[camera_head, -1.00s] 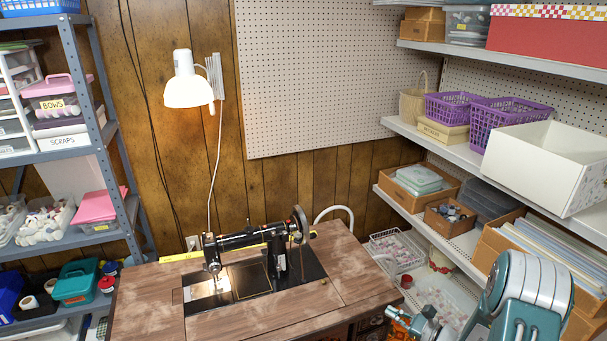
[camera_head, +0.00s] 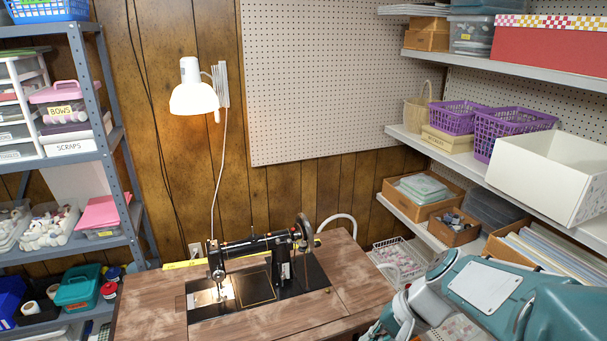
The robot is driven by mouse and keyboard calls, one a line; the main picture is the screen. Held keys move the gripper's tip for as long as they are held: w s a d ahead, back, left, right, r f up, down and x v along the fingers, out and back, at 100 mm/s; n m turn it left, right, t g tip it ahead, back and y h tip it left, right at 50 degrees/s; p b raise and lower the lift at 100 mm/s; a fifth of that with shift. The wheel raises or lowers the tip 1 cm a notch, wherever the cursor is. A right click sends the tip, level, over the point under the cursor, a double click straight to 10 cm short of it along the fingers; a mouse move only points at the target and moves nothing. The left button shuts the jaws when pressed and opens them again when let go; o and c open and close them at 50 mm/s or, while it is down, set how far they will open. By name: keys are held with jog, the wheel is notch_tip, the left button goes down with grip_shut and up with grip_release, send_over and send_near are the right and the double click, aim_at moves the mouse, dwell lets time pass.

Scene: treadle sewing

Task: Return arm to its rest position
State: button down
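My arm (camera_head: 484,288), teal and white, reaches in from the lower right corner of the head view. It bends down toward the bottom edge, beside the right end of the sewing table (camera_head: 345,265). My gripper's fingers do not show. The black sewing machine (camera_head: 262,245) stands on the wooden table top, upright, with its handwheel at the right. A gap in the picture separates my arm from the machine.
A lit white lamp (camera_head: 194,95) hangs on the wood-panelled wall. A grey shelf (camera_head: 87,75) with bins stands at the left. White shelves (camera_head: 409,134) with purple baskets (camera_head: 505,130) and boxes run along the right, behind my arm. A white wire basket (camera_head: 398,260) sits low there.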

jog(key=s+d+r+n+t+h, duration=0.4)
jog(key=s+r+n+h, duration=0.2)
jog(key=s, duration=0.3)
jog(key=shift+s+r+t+h, duration=0.15)
jog(key=shift+r+t+h, duration=0.15)
jog(key=shift+r+t, duration=0.1)
